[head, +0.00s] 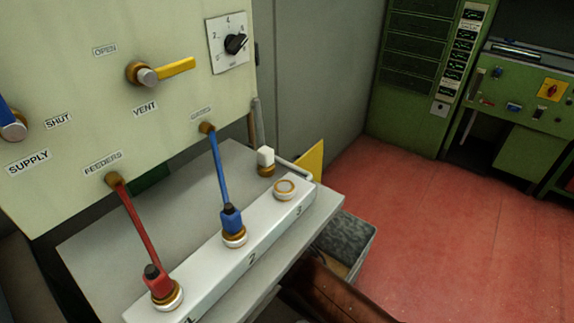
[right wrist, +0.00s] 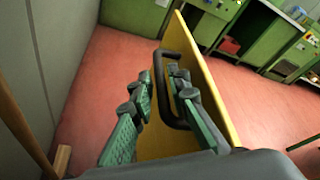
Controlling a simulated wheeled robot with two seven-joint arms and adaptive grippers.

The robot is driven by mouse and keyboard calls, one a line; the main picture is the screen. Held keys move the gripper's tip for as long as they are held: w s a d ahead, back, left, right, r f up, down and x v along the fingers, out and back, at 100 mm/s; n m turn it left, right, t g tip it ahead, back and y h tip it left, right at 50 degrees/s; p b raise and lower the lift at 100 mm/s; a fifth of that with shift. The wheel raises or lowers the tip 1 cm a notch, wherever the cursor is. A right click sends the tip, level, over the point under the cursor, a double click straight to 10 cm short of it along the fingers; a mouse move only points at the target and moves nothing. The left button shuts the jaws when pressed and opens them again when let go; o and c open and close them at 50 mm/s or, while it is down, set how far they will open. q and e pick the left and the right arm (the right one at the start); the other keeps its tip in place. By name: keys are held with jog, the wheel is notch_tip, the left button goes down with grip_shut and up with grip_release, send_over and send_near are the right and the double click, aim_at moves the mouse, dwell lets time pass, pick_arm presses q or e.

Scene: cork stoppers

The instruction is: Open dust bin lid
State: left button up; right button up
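A yellow panel (right wrist: 208,85), which looks like the dust bin lid, stands steeply tilted in the right wrist view, seen nearly edge-on. A dark loop handle (right wrist: 159,88) is fixed to its left face. My right gripper (right wrist: 159,76) reaches to this handle with its two green-padded fingers apart. The handle's bar shows between the fingers, with a gap on the left side; the right finger overlaps the loop. Part of a yellow panel (head: 311,160) also shows behind the shelf in the head view. The bin body is not clearly visible. My left gripper is not in view.
A control panel (head: 80,70) with levers and a white shelf bar (head: 262,222) with plugged red and blue cords stand at left. A speckled grey box top (head: 346,243) sits beside it. Green cabinets (head: 415,75) stand behind. The red floor (head: 450,230) is clear.

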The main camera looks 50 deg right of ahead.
jog(key=shift+d, duration=0.1)
jog(key=v, duration=0.7)
jog(key=shift+a, duration=0.25)
jog(key=shift+r, duration=0.1)
